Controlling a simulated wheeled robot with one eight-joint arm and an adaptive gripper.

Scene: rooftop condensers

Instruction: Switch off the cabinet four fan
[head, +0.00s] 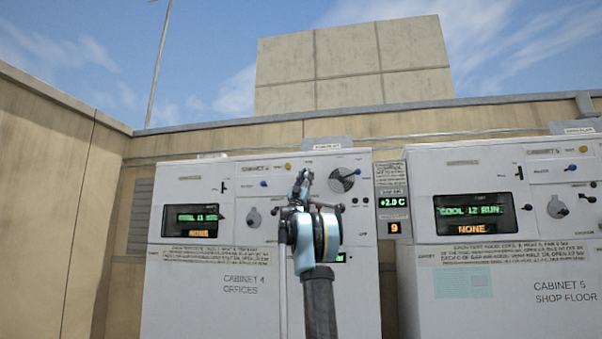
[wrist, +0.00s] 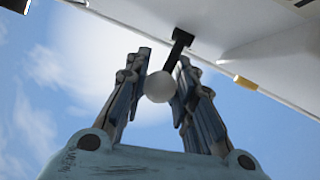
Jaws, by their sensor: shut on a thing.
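Cabinet four (head: 190,300), a pale grey box labelled "CABINET 4 OFFICES", stands in front of me in the head view. My gripper (head: 302,184) is raised at the upper right part of its front panel. In the wrist view, a white ball knob (wrist: 160,87) on a black lever (wrist: 179,46) sits between my fingertips, and my gripper is shut on it. My gripper and arm hide this lever in the head view.
A narrow panel (head: 393,200) reading "+2.0 C" and "9" stands right of cabinet four. Cabinet five (head: 490,300) stands further right, its display (head: 473,213) reading "COOL 12 RUN" and "NONE". Other dials and small knobs sit close on cabinet four, including a grey dial (head: 254,217).

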